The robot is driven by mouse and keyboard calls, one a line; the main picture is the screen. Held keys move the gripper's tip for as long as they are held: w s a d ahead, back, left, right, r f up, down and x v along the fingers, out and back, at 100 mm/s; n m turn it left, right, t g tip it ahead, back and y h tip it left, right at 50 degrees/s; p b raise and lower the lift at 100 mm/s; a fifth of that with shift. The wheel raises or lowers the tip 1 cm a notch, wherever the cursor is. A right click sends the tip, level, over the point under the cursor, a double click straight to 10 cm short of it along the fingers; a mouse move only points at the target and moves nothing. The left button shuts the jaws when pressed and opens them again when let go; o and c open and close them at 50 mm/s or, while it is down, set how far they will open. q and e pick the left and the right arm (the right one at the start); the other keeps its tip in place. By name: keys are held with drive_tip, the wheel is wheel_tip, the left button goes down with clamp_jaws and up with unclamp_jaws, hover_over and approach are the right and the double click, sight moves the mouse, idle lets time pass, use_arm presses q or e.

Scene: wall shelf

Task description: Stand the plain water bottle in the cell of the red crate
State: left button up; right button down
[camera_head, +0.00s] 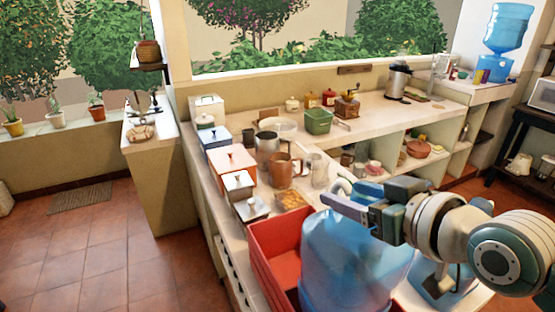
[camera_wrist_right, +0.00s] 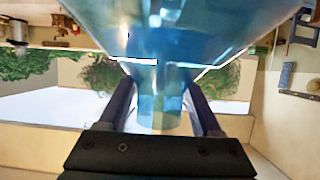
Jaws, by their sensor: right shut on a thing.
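The large translucent blue water bottle (camera_head: 350,262) hangs upright in my right gripper (camera_head: 350,203), which is shut on its neck. In the right wrist view the two dark fingers (camera_wrist_right: 160,110) lie either side of the neck, and the wide bottle body (camera_wrist_right: 165,38) fills the top. The red crate (camera_head: 274,232) is at the lower middle of the head view. The bottle covers its right part, and its cell cannot be made out. The bottle's base is near the frame's lower edge, so I cannot tell whether it is inside the crate. My left gripper is not in view.
Another blue bottle (camera_head: 507,28) is at the far right.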

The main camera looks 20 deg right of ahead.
idle(0.4)
drive_tip(key=shift+f+b, duration=2.6)
drive_tip(key=shift+f, duration=0.65)
drive_tip(key=shift+f+b, duration=1.05)
drive_tip(key=shift+f, duration=0.2)
drive_tip(key=shift+f+b, duration=0.85)
drive_tip(key=shift+f, duration=0.2)
drive_tip(key=shift+f+b, duration=0.85)
drive_tip(key=shift+f, duration=0.15)
unclamp_jaws()
